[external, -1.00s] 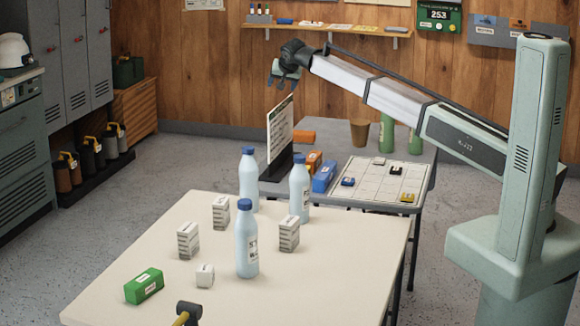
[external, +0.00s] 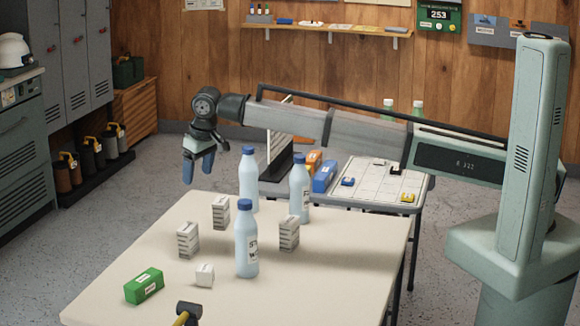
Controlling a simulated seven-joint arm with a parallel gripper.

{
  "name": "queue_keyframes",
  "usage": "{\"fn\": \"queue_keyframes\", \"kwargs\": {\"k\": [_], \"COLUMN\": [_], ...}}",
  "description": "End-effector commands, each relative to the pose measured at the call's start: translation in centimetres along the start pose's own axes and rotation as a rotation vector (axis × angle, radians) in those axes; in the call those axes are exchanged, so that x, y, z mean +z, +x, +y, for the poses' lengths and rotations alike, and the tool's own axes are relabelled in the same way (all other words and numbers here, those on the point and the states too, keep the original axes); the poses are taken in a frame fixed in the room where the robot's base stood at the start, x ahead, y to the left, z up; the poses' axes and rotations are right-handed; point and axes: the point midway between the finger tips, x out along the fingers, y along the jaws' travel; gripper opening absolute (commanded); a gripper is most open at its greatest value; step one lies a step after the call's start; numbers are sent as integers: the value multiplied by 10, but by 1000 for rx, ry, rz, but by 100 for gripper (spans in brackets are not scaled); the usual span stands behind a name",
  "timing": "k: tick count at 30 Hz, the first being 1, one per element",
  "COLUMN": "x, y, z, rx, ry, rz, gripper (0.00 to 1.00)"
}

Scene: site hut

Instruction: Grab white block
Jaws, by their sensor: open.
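A small white block (external: 204,275) sits near the front of the cream table (external: 330,270), between a green box and a bottle. Several taller boxes with grey stripes and white tops stand behind it: one at the left (external: 188,240), one further back (external: 220,212) and one at the right (external: 288,233). My gripper (external: 198,168) is open and empty, pointing down. It hangs in the air above the back left part of the table, well above and behind the white block.
Three pale blue bottles stand on the table: front (external: 246,245), back left (external: 249,180) and back right (external: 299,188). A green box (external: 144,286) lies front left, with a hammer (external: 188,312) at the front edge. A grey table (external: 425,195) stands behind.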

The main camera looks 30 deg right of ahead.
Motion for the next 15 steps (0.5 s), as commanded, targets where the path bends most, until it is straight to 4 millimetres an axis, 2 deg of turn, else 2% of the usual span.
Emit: {"fn": "queue_keyframes", "kwargs": {"k": [1,6,9,12,15], "x": [20,81,114,139,156], "y": [-2,-9,-14,-18,-22], "z": [-30,-107,-142,-166,-181], "rx": [-13,-49,-67,-80,-88], "ry": [-59,-244,-336,-406,-453], "rz": [-27,-118,-163,-196,-219], "gripper": [72,72,72,72,72]}}
